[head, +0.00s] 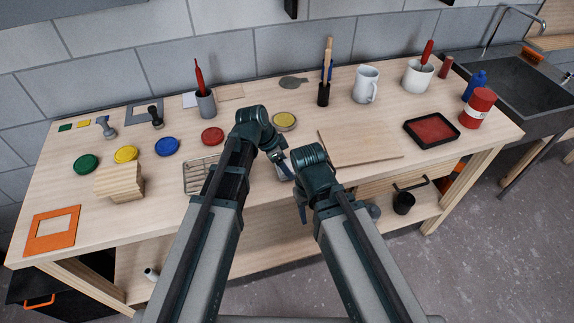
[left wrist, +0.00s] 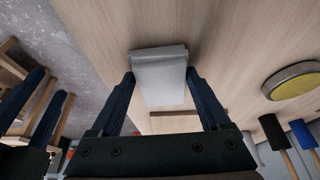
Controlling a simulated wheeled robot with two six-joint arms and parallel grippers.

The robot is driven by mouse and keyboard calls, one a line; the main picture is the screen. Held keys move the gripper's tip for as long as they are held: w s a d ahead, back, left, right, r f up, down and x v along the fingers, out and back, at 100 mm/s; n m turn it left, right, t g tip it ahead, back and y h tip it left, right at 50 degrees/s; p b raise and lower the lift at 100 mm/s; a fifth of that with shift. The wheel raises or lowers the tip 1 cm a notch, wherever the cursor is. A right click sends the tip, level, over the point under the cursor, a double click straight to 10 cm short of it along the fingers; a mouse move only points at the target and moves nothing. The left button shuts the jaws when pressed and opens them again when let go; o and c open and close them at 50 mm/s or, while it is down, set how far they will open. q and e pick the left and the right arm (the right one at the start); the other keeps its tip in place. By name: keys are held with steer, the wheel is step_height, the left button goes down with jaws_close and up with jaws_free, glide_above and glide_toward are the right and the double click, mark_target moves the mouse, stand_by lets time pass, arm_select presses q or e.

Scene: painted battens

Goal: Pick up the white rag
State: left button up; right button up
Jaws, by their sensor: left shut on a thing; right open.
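The white rag (head: 284,171) is a pale folded pad near the front middle of the workbench, partly hidden by my left gripper. In the left wrist view the rag (left wrist: 160,77) sits between the two fingers, which touch its sides. My left gripper (head: 279,160) is shut on it. I cannot tell whether the rag still rests on the table. My right gripper (head: 302,212) is open and empty, at the bench's front edge to the right of and below the rag. Its fingers are mostly hidden by its own wrist.
A wooden board (head: 360,145) lies right of the rag and a wire rack (head: 195,178) lies to its left. A yellow-topped tin (head: 284,121) stands behind. A black tray with red (head: 432,130) and a white mug (head: 366,85) are further right.

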arm_select(q)
step_height(320, 180, up, 10)
steer(key=p, duration=0.9)
arm_select(e)
step_height(320, 180, up, 10)
arm_select(q)
steer(key=shift+f, duration=0.15)
arm_select(e)
steer(key=shift+f, duration=0.15)
